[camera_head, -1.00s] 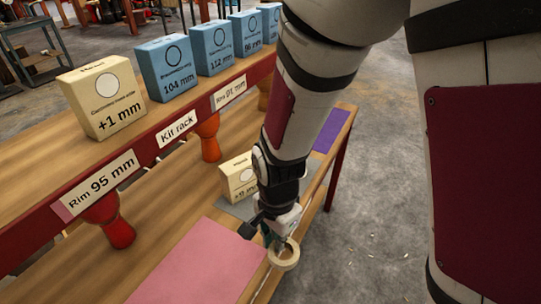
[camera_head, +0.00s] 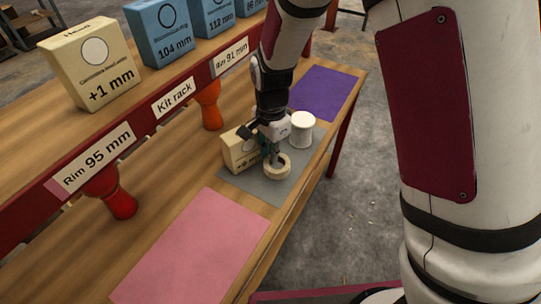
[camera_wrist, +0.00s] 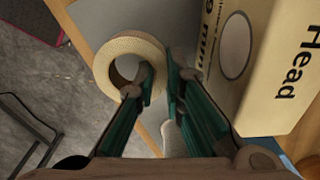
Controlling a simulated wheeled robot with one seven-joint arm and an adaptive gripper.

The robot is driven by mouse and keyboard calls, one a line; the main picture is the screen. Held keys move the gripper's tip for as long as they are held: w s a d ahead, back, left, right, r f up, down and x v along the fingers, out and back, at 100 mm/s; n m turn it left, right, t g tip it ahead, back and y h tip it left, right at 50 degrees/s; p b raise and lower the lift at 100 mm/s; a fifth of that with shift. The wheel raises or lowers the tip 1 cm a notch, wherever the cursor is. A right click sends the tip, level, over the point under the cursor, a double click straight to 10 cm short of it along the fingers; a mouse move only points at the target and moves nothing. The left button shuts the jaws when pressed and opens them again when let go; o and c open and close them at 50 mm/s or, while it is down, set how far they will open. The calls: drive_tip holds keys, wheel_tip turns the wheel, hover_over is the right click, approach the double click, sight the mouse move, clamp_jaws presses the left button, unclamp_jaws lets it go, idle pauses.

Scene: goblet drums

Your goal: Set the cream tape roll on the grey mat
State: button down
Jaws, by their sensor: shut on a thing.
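The cream tape roll (camera_head: 277,168) is in my gripper (camera_head: 272,155) and appears over the grey mat (camera_head: 243,180). In the wrist view, the fingers (camera_wrist: 160,82) pinch the right wall of the tape roll (camera_wrist: 104,66), one inside its hole and one outside. The roll faces the wrist camera with its hole open. The grey mat (camera_wrist: 105,14) shows beyond it. I cannot tell whether the roll touches the mat.
A cream box (camera_head: 236,153) stands on the mat just left of my gripper, close in the wrist view (camera_wrist: 262,75). A white spool (camera_head: 302,131) stands beyond. A pink mat (camera_head: 195,250) lies nearer, a purple mat (camera_head: 322,90) farther. The table edge is close on the right.

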drive_tip(key=shift+w, duration=0.35)
drive_tip(key=shift+f, duration=1.8)
drive_tip(key=shift+f, duration=0.1)
drive_tip(key=c, duration=1.7)
unclamp_jaws()
